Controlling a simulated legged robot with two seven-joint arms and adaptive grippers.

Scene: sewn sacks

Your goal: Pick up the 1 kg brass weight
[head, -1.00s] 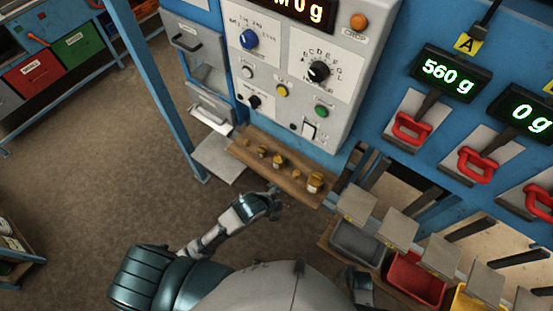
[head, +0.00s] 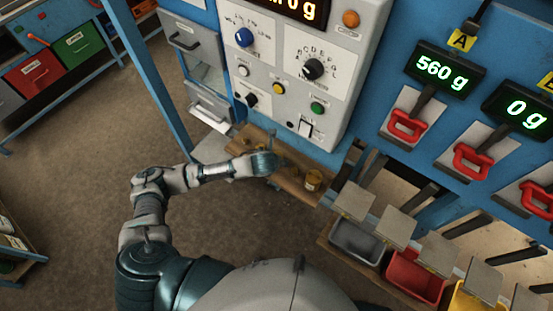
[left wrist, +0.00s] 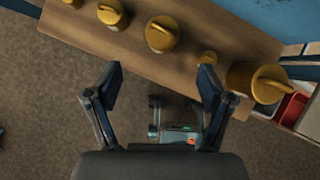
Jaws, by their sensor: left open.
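Several brass weights of different sizes stand in a row on a narrow wooden shelf (left wrist: 130,55). The largest brass weight (left wrist: 252,80), with a loop handle, stands at the right end; it also shows in the head view (head: 313,181). I cannot read any mass markings. My left gripper (left wrist: 161,78) is open and empty, in front of the shelf edge, facing the mid-size weight. In the head view the left gripper (head: 276,152) covers some weights.
A grey control panel (head: 290,75) rises behind the shelf (head: 290,183). A blue post (head: 150,80) stands to the left. Grey, red and yellow bins (head: 357,243) under small flaps are right of the shelf.

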